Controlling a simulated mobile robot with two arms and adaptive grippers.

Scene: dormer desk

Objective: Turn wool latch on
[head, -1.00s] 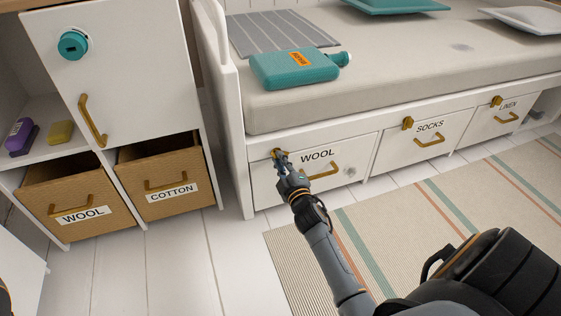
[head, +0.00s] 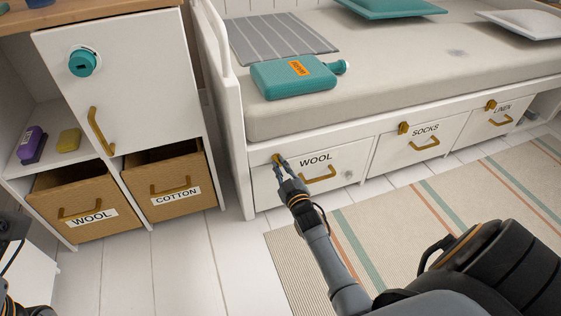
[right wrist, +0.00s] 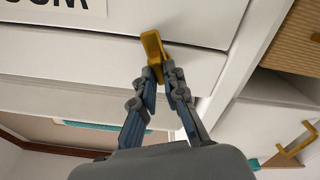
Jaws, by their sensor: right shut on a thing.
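The wool latch (head: 276,158) is a small gold piece at the top left of the white WOOL drawer (head: 343,160) under the bed. My right gripper (head: 281,163) reaches it from below and is shut on it, partly hiding it. In the right wrist view the latch (right wrist: 151,46) sticks out past the fingertips (right wrist: 163,75), tilted, with its lower part between the fingers. The WOOL drawer is closed. Only dark parts of my left arm show at the left edge of the head view; its fingers are not visible.
Closed SOCKS (head: 402,148) and LINEN (head: 512,117) drawers have gold latches of their own. At left stands a cabinet with wicker bins labelled WOOL (head: 72,205) and COTTON (head: 170,183). A teal bottle (head: 293,78) lies on the bed. A striped rug (head: 400,225) covers the floor.

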